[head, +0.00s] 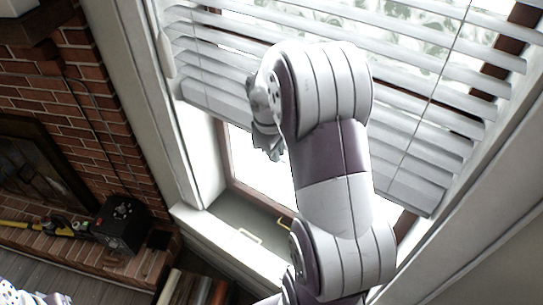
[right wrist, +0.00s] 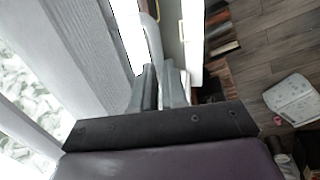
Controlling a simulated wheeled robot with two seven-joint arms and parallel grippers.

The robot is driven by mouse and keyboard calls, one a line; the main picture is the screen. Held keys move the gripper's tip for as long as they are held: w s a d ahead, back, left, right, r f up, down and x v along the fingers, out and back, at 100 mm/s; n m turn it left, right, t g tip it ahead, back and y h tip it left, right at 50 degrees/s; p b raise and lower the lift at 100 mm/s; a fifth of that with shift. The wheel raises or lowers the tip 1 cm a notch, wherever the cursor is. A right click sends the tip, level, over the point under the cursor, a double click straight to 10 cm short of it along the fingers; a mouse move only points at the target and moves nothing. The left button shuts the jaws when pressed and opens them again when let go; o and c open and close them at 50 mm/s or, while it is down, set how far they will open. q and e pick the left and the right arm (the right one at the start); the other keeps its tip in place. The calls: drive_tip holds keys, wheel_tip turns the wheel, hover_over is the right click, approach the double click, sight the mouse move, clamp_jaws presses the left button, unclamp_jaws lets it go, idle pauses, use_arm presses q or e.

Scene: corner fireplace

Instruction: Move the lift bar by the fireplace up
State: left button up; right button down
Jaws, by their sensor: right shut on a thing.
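My right arm reaches across the window in the head view. Its grey gripper (head: 268,140) is in front of the lower blinds, partly hidden behind my wrist. In the right wrist view the two fingers (right wrist: 163,88) are close together, shut on a slim pale bar (right wrist: 151,38) that extends beyond the fingertips; it looks like the lift bar. Where the fingers grip it is hard to see. The white slatted blinds (head: 420,165) hang partway down the window and also show in the right wrist view (right wrist: 78,45). My left gripper is not in view.
The brick fireplace (head: 95,110) stands left of the window, with a black box (head: 122,228) on its ledge. The window frame is close to my gripper.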

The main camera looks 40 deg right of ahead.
use_arm(q)
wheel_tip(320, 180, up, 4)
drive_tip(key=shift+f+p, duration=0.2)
drive_tip(key=shift+p, duration=1.05)
use_arm(e)
wheel_tip(320, 180, up, 10)
drive_tip(key=c, duration=1.2)
unclamp_jaws()
drive_tip(key=shift+o, duration=0.2)
drive_tip(key=shift+w, duration=0.1)
